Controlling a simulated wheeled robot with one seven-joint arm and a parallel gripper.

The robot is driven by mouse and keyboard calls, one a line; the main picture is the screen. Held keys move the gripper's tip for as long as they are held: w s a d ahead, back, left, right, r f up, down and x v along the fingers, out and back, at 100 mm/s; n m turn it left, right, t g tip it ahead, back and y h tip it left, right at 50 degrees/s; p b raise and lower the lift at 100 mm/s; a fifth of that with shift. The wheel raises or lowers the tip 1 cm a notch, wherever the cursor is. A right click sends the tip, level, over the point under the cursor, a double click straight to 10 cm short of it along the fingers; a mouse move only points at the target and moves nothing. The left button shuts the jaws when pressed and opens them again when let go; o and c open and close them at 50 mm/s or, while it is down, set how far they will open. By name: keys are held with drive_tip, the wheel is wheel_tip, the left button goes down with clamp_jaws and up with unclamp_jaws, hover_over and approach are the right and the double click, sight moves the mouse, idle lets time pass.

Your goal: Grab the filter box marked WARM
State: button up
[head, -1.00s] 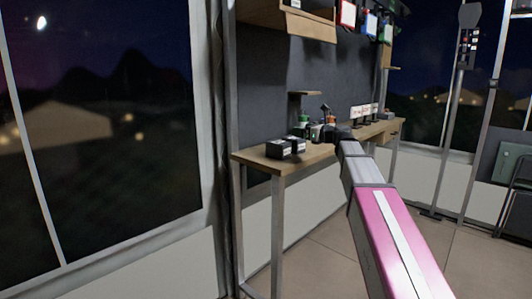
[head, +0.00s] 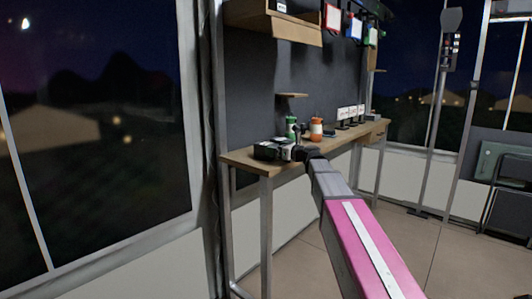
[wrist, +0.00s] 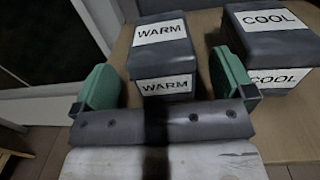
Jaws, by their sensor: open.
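The filter box marked WARM (wrist: 162,55) is a dark grey box with white labels on its top and front, seen in the wrist view. My gripper (wrist: 158,88) is open, with one green finger on the left of the WARM box and the other on its right, at the box's near part. I cannot tell whether either finger touches it. The filter box marked COOL (wrist: 270,48) stands to the right, beyond the right finger.
The wooden bench (head: 240,160) runs along a dark panel. A green bottle (head: 291,125) and an orange jar (head: 316,130) stand behind my gripper. White labelled stands (head: 348,113) are farther along. A shelf (head: 290,41) hangs above, and a small ledge (head: 291,95) sticks out.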

sight(268, 144)
drive_tip(key=x, duration=0.5)
drive_tip(key=shift+d+r, duration=0.1)
drive_tip(key=shift+r, duration=0.1)
drive_tip(key=c, duration=1.1)
drive_tip(key=shift+r, duration=0.15)
